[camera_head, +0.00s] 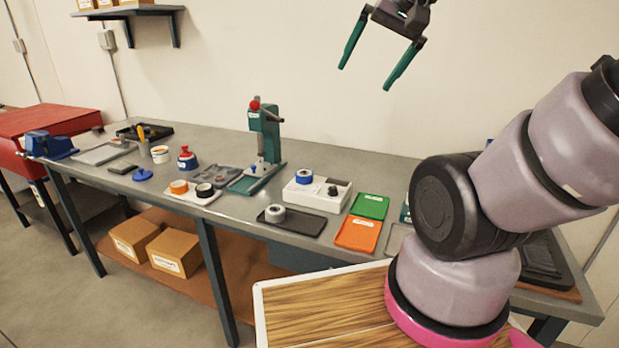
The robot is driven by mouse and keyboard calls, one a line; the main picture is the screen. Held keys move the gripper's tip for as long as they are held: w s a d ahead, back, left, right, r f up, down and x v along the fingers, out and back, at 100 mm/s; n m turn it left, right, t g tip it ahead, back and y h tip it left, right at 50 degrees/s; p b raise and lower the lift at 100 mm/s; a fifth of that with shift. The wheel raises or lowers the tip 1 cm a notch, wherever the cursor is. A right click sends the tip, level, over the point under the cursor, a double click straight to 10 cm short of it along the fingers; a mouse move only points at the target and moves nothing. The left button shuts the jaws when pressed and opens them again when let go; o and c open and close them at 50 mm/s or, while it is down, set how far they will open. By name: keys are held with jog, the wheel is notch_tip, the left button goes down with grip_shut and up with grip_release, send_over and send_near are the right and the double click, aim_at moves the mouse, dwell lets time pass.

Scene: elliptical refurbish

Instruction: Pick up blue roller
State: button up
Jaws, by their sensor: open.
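A grey roll on a black tray (300,226) lies in front of the white box. Green (370,206) and orange (358,234) trays lie to its right. A teal press (265,140) with a red knob stands behind left. My arm covers the bench's right part.

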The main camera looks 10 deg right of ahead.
jog(key=w+a+f+m+g+y, duration=0.3)
jog(key=w+f+m+g+y, duration=0.35)
jog(key=w+f, duration=0.65)
jog(key=m+t+y, duration=0.3)
jog(key=m+t, duration=0.4)
jog(key=m, duration=0.6)
send_near(311, 174)
jog(key=shift+s+d+r, duration=0.1)
jog(key=shift+d+r, duration=0.05)
jog(key=shift+r, duration=0.05)
jog(key=shift+f, duration=0.3)
jog(key=shift+h, duration=0.25)
jog(key=x, duration=1)
jog(key=shift+w+a, duration=0.2)
jog(key=shift+a, duration=0.05)
